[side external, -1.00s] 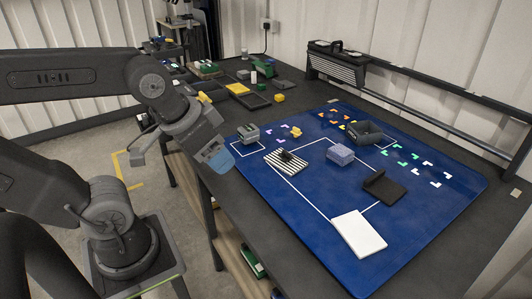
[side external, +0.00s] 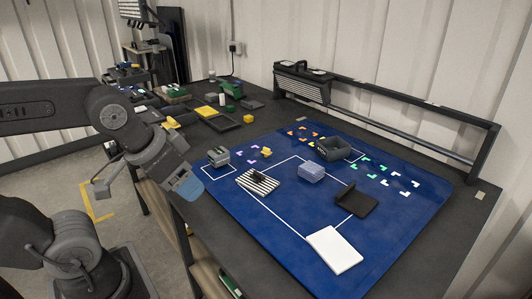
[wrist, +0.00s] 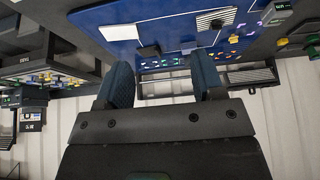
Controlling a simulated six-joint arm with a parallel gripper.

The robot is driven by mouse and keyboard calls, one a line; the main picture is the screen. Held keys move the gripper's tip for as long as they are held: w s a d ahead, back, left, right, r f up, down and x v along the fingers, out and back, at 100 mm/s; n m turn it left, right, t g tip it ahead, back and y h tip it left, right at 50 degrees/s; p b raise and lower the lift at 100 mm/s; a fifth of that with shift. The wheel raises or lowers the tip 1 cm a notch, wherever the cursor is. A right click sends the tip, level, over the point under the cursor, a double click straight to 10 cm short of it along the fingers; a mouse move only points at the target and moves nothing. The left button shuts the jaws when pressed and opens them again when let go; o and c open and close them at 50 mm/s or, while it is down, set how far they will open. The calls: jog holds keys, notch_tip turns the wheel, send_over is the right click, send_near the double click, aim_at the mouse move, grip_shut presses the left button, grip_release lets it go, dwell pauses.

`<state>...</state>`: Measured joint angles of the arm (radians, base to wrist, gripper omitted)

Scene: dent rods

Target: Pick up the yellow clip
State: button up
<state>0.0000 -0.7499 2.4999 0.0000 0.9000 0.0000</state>
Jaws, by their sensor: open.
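A small yellow piece (side external: 266,153), which looks like the yellow clip, lies on the blue mat (side external: 300,235), right of a grey block-like device (side external: 218,157). In the wrist view a small yellow spot (wrist: 233,39) near the mat's edge seems to be the same piece. My gripper (side external: 187,188) hangs by the mat's left edge in the side view, apart from the yellow piece and to its lower left. In the wrist view my gripper (wrist: 160,85) has its two blue fingers well apart, with nothing between them.
The mat also holds a striped pad (side external: 258,183), a lilac block (side external: 311,172), a dark open box (side external: 334,149), a black bracket (side external: 356,201) and a white tile (side external: 334,250). A yellow cube (side external: 248,118) stands off the mat on the dark table. A rail runs along the back.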

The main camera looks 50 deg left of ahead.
jog(key=shift+o, duration=0.4)
jog(key=w+a+r, duration=0.2)
jog(key=w, duration=0.4)
jog(key=w+a+r, duration=0.2)
jog(key=w, duration=0.3)
jog(key=n+g, duration=0.1)
jog(key=n, duration=0.1)
send_over(266, 148)
jog(key=s, duration=0.2)
jog(key=shift+y, duration=0.4)
notch_tip(266, 148, down, 20)
jog(key=shift+s+a+r, duration=0.1)
jog(key=shift+s+r, duration=0.05)
jog(key=shift+d+x, duration=0.2)
jog(key=shift+x, duration=1.35)
jog(key=shift+d+x, duration=0.2)
jog(key=shift+x, duration=1.35)
